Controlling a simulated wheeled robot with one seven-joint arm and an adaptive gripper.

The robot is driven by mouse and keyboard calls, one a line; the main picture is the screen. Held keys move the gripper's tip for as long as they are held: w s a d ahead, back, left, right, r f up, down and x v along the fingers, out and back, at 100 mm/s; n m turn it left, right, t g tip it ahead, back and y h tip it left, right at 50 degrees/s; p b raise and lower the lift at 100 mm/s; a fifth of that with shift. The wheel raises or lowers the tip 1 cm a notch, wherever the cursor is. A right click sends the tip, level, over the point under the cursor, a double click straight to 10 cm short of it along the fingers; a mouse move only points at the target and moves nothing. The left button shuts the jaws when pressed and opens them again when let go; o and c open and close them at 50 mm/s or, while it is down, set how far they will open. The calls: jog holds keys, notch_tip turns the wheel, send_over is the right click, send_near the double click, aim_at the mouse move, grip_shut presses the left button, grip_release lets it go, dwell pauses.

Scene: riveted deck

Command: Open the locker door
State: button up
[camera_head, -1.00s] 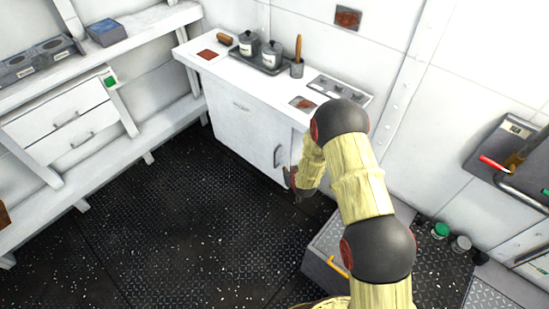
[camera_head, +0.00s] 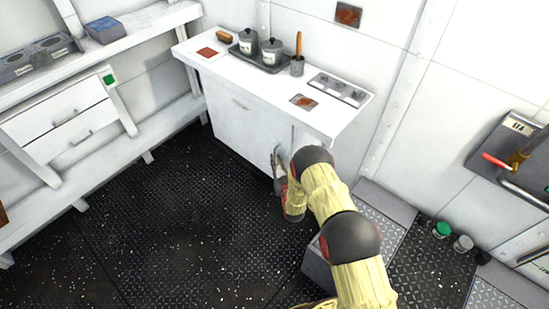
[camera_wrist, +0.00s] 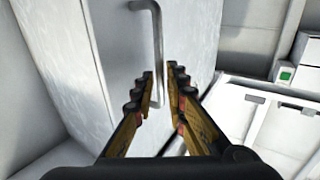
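The locker door (camera_head: 240,120) is the white front of the cabinet under the counter in the head view, and it looks closed. Its grey bar handle (camera_wrist: 157,45) stands upright in the wrist view, in front of the white door panel (camera_wrist: 195,35). My gripper (camera_wrist: 160,75) is open, with one finger on each side of the handle's lower part. A gap shows between the handle and the fingers. In the head view my gripper (camera_head: 279,162) is at the handle, and my arm covers the cabinet's lower right part.
The white counter (camera_head: 215,66) bears a tray with two canisters (camera_head: 271,52) and a cup with a tool (camera_head: 297,66). A drawer unit (camera_head: 60,120) stands left. A grey step box (camera_head: 318,265) and small jars (camera_head: 442,230) are right. Dark floor before the cabinet is clear.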

jog(key=shift+b+x, duration=0.3)
jog(key=shift+x, duration=1.15)
jog(key=shift+c, duration=0.7)
grip_shut()
